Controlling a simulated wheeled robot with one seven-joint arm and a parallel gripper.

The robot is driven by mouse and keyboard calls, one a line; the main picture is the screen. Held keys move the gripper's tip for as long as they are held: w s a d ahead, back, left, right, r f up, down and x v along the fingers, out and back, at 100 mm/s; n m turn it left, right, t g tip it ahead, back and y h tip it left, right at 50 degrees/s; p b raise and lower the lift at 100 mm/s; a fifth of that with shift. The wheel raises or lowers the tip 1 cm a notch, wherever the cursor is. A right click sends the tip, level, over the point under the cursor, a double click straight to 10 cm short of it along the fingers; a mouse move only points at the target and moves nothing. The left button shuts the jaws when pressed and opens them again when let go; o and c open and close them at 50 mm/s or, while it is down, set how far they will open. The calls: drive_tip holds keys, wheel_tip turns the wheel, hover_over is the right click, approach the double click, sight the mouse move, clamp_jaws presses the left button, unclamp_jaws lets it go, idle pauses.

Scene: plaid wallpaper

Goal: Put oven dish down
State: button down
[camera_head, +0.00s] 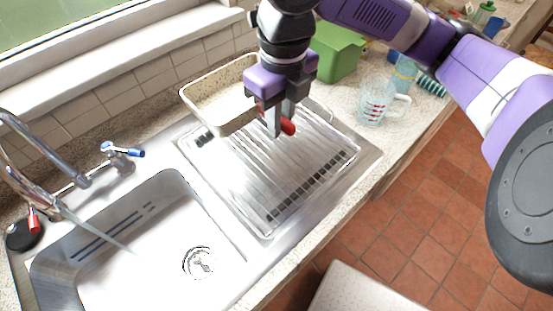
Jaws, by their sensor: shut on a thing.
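The oven dish (216,112) is a speckled cream, rectangular, open dish at the back of the draining area, beside the tiled wall. Its right end is hidden behind my gripper. My gripper (281,126) points down at the right side of the dish, with its fingers closed on it. The exact contact is hidden by the gripper body. A small red part shows at the fingertips. The dish is over the back left of the metal draining rack; whether it touches the surface is unclear.
The ribbed metal draining rack (262,190) is bare in front of the dish. The sink (150,255) and tap (62,180) are at left. A green box (337,52), glass measuring jug (376,108) and blue glass (403,75) stand at right.

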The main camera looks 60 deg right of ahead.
sight(279, 177)
wheel_tip(279, 177, down, 16)
drive_tip(key=shift+r, duration=0.1)
idle(0.4)
drive_tip(key=shift+f, duration=0.2)
drive_tip(key=c, duration=1.4)
unclamp_jaws()
drive_tip(key=shift+o, duration=0.2)
drive_tip(key=shift+r, duration=0.1)
